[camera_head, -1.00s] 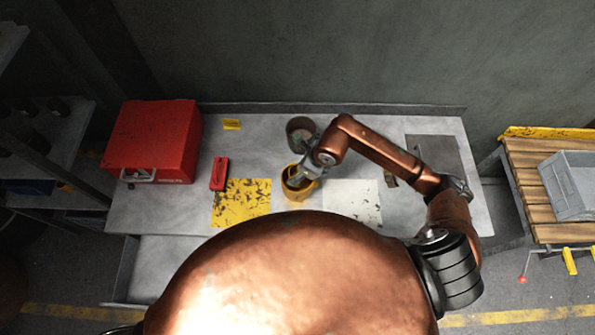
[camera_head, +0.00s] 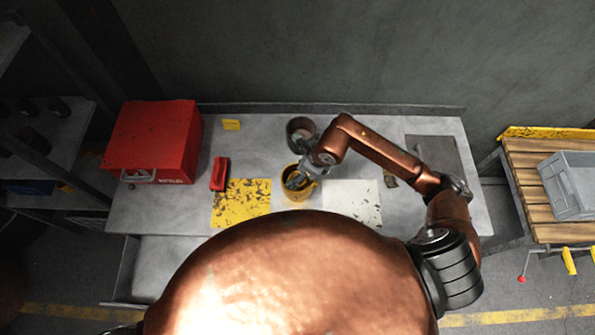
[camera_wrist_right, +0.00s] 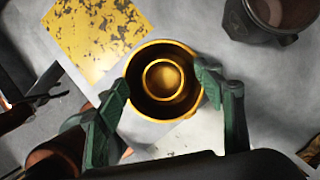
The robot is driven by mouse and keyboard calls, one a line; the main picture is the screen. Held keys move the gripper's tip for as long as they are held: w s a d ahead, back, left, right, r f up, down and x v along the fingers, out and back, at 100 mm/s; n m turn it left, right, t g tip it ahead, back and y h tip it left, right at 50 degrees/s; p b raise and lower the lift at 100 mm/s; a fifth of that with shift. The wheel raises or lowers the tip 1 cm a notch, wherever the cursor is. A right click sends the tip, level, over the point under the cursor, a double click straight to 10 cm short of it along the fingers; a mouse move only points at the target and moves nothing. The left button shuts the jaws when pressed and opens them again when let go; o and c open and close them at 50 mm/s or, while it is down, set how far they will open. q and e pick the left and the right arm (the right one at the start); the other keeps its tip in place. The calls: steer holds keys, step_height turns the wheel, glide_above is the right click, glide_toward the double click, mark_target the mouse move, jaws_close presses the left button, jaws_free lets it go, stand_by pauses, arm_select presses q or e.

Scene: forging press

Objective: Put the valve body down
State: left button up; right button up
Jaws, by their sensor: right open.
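The valve body, a round brass-yellow cup-like part with an inner ring, stands upright on the bench in the head view (camera_head: 299,193). It sits between a worn yellow patch (camera_head: 241,203) and a pale white patch (camera_head: 352,201). In the right wrist view the valve body (camera_wrist_right: 163,63) shows from above, between the green fingers. My right gripper (camera_head: 299,179) is over it, open, with one finger on each side (camera_wrist_right: 160,88). The fingertips are close to its rim; I cannot tell whether they touch. My left gripper is not in view.
A dark round pot (camera_head: 301,129) stands just behind the valve body. A red box (camera_head: 152,145) and a small red tool (camera_head: 219,174) are to the left. A grey plate (camera_head: 433,154) lies at the right. A slatted table with a grey bin (camera_head: 572,185) is beyond.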

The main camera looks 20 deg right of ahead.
steer(key=b+v, duration=0.2)
steer(key=v, duration=1)
steer(key=shift+r+b, duration=0.25)
steer(key=shift+b, duration=0.05)
